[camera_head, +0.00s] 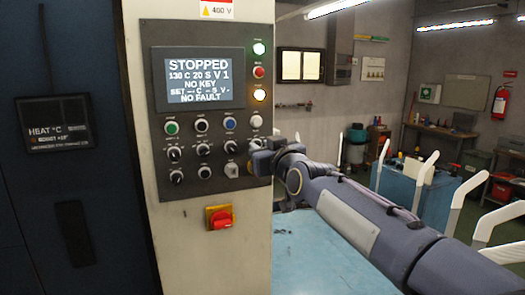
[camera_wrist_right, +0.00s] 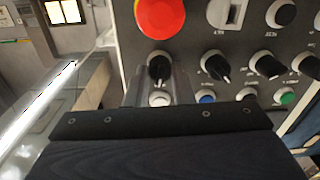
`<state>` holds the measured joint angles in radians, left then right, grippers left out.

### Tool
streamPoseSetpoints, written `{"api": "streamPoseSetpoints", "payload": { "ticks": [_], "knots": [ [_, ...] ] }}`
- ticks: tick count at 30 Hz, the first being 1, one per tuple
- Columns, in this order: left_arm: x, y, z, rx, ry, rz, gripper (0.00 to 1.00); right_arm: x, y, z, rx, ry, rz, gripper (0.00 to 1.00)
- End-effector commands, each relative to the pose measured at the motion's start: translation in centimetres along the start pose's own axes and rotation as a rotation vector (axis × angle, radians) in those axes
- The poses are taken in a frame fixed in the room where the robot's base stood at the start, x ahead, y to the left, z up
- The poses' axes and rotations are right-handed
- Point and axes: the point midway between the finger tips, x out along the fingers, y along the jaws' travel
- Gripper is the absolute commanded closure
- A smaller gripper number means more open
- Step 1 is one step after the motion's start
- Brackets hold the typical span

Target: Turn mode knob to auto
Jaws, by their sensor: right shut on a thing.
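The control panel (camera_head: 193,105) fills the front of the machine, and its screen (camera_head: 198,80) reads STOPPED, NO KEY and NO FAULT. My right gripper (camera_head: 260,155) is at the panel's lower right and hides the controls there. In the right wrist view, its fingers (camera_wrist_right: 160,80) stand on either side of a black knob (camera_wrist_right: 159,64), shut on it. This knob lies between a red mushroom button (camera_wrist_right: 161,17) and a white button (camera_wrist_right: 160,98). Its pointer aims down in that view. Its label is not readable, so I cannot confirm it is the mode knob. My left gripper is out of view.
Other black knobs (camera_wrist_right: 216,65) sit close beside the gripped one. A red and yellow rotary switch (camera_head: 219,217) is below the panel. A light blue surface (camera_head: 315,245) is under my right arm. White sock forms (camera_head: 466,200) stand at the right.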

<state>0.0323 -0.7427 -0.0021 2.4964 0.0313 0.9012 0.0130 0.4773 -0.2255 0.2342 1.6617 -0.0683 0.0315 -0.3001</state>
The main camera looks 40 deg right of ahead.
Motion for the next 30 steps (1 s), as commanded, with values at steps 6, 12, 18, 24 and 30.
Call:
{"api": "streamPoseSetpoints", "payload": {
  "ticks": [6, 12, 18, 24, 30],
  "knots": [
    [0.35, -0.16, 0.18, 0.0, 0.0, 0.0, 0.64, -0.01, -0.01, 0.12, 0.183, 0.007, 0.001, 1.0],
    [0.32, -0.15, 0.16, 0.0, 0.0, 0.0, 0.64, -0.01, 0.04, 0.11, 0.35, 0.013, 0.004, 1.0],
    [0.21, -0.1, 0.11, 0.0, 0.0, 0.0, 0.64, -0.01, 0.06, 0.1, 0.483, 0.019, 0.005, 1.0],
    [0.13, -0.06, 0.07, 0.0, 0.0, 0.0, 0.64, -0.01, 0.06, 0.12, 0.572, 0.023, 0.006, 1.0],
    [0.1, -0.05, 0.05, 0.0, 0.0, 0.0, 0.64, -0.01, 0.05, 0.15, 0.613, 0.025, 0.007, 1.0]
  ]
}}
